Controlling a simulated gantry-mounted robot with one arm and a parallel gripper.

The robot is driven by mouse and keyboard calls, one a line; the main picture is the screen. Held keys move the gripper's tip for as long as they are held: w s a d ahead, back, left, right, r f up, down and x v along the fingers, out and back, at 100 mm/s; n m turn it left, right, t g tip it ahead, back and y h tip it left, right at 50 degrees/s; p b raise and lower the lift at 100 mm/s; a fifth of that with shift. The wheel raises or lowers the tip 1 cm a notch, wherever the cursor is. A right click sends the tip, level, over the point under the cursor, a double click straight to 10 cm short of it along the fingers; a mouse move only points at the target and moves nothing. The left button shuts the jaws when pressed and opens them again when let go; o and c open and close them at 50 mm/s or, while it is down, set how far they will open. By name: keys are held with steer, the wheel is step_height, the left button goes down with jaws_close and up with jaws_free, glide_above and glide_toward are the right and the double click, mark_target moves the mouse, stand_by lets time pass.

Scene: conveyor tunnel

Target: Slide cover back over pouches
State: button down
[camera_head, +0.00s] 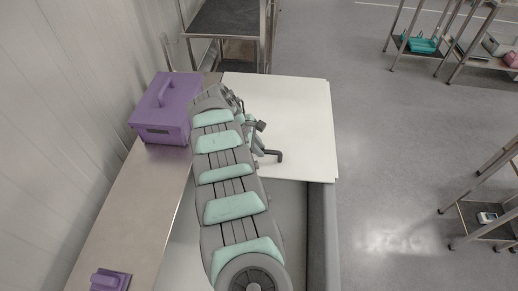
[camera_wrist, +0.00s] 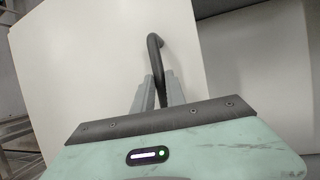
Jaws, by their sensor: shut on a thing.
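The cover is a flat white panel (camera_head: 305,125) lying over the far part of a grey-walled tunnel or trough. It fills much of the wrist view (camera_wrist: 85,60). A dark curved handle (camera_head: 276,155) stands on the panel near its near edge; it also shows in the wrist view (camera_wrist: 154,50). In the head view my gripper (camera_head: 256,146) is partly hidden by my arm. No pouches can be seen in either view.
The uncovered near part of the trough shows a bare grey surface (camera_head: 291,215) beside a thick grey right wall (camera_head: 322,230). A purple box (camera_head: 166,112) with a handle and a smaller purple object (camera_head: 110,280) sit on a metal ledge (camera_head: 135,205) at left. Shelving racks stand beyond and right.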

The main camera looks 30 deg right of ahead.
steer(key=shift+f, duration=0.1)
steer(key=c, duration=1.4)
jaws_free()
steer(key=shift+w+d, duration=0.1)
steer(key=shift+w, duration=0.05)
steer(key=shift+o, duration=0.2)
steer(key=shift+r, duration=0.2)
steer(key=p+v, duration=0.1)
steer(key=v, duration=0.9)
steer(key=shift+r+p, duration=0.25)
steer(key=shift+p, duration=0.1)
steer(key=shift+r, duration=0.1)
